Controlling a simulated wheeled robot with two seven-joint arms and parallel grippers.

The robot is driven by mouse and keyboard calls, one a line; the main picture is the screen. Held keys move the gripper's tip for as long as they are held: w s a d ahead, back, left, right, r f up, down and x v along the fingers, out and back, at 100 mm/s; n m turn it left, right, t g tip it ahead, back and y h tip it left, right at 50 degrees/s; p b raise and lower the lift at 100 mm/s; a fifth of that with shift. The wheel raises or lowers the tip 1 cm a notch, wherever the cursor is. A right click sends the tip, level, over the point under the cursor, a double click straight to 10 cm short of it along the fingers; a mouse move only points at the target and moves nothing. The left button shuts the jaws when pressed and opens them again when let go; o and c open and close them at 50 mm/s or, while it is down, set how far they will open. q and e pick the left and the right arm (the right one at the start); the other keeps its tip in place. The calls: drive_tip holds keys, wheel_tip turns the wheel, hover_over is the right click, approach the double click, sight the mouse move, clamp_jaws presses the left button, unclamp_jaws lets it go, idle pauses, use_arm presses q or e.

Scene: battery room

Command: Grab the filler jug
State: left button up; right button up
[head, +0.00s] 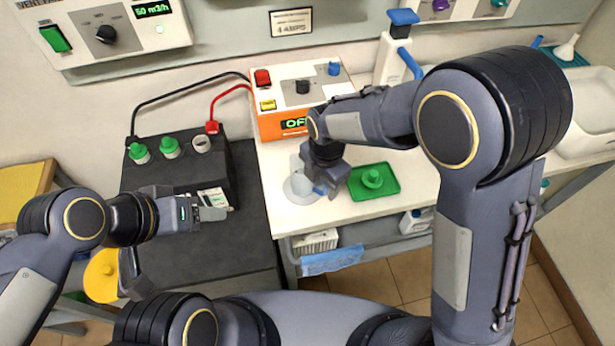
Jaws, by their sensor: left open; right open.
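A white, tall container with a blue top (393,58) and a blue handle stands at the back of the white bench, behind my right arm. A pale grey vessel on a round base (299,189) stands at the bench's left front, partly hidden by my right gripper. I cannot tell for sure which of the two is the filler jug. My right gripper (328,186) is open, pointing down right beside the pale vessel; a bit of blue shows between them. Whether they touch is unclear. My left gripper (222,205) is open in front of the black battery.
The black battery (205,160) has two green caps and one open cell, with black and red leads to an orange charger (285,120) showing OFF. A green tray (374,193) holds a green cap.

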wheel_tip(320, 180, down, 2)
drive_tip(key=c, duration=1.2)
drive_tip(key=shift+r, duration=0.2)
